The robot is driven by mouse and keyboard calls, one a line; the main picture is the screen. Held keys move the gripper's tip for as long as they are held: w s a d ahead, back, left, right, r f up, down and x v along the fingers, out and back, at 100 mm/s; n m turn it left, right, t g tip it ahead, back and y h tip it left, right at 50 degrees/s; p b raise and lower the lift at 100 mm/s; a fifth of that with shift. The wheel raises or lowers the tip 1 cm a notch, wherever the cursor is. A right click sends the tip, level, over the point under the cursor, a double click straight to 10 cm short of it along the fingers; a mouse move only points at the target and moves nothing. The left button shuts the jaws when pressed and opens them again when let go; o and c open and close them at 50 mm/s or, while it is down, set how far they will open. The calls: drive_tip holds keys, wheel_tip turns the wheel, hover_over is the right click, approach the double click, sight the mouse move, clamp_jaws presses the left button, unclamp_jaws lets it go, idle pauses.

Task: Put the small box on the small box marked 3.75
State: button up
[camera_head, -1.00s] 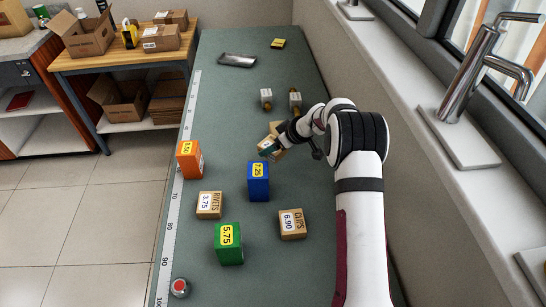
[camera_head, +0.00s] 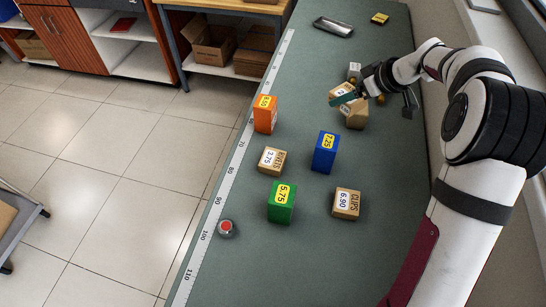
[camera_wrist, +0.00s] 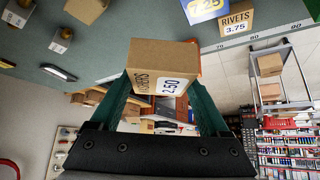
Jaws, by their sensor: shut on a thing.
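My gripper (camera_head: 345,99) is shut on a small brown box (camera_head: 338,89), holding it tilted at the far right of the bench. In the wrist view the held box (camera_wrist: 147,55) sits between the teal fingers; its white label is partly readable and seems to end in .50. The small box marked 3.75 (camera_head: 271,161), brown and labelled RIVETS, lies on the bench to the left, apart from my gripper. It also shows at the top of the wrist view (camera_wrist: 237,17).
Another brown box (camera_head: 355,115) is just below the held one. A blue 7.25 box (camera_head: 325,152), orange box (camera_head: 265,114), green 5.75 box (camera_head: 281,202) and CLIPS 6.90 box (camera_head: 346,203) stand around the RIVETS box. A red-topped button (camera_head: 226,228) is near the left edge.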

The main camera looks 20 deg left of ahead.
drive_tip(key=s+a+n+g+y, duration=0.1)
drive_tip(key=s+a+n+g, duration=0.3)
drive_tip(key=s, duration=0.6)
drive_tip(key=m+t, duration=0.1)
drive_tip(key=t, duration=0.1)
approach(265, 154)
drive_tip(key=a, duration=0.1)
drive_tip(key=w+a, duration=0.1)
drive_tip(key=shift+a+f, duration=0.1)
drive_tip(key=shift+a, duration=0.25)
drive_tip(key=shift+w+a+f, duration=0.1)
drive_tip(key=shift+f, duration=0.95)
drive_tip(key=shift+a+f, duration=0.15)
drive_tip(key=shift+f, duration=0.95)
drive_tip(key=shift+f, duration=0.1)
drive_tip(key=o, duration=1.4)
